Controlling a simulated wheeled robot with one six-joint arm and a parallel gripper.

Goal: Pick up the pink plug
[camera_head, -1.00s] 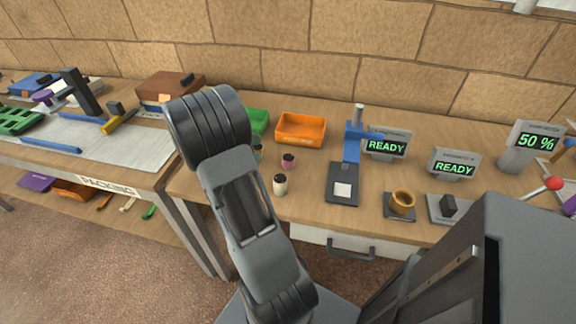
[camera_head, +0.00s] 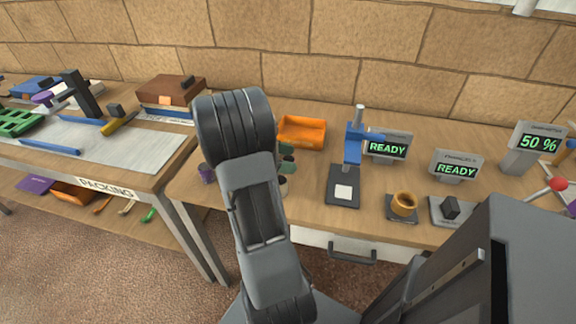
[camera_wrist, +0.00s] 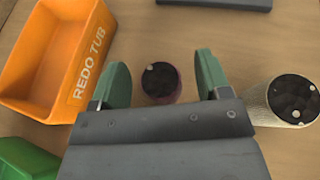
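The pink plug (camera_wrist: 160,84) stands upright, its dark speckled top facing the camera in the wrist view. It shows between my gripper's two green fingers (camera_wrist: 161,76), with a gap on each side. My gripper is open and touches nothing that I can see; how far the fingertips reach down beside the plug is unclear. In the head view my gripper (camera_head: 287,158) hangs over the bench and, with my arm, hides the pink plug.
A white plug (camera_wrist: 292,100) stands close right of my gripper in the wrist view. The orange redo tub (camera_wrist: 50,60) and a green tub (camera_wrist: 25,160) are at left. A purple plug (camera_head: 207,173) stands left of my arm. A blue press (camera_head: 353,150) stands to the right.

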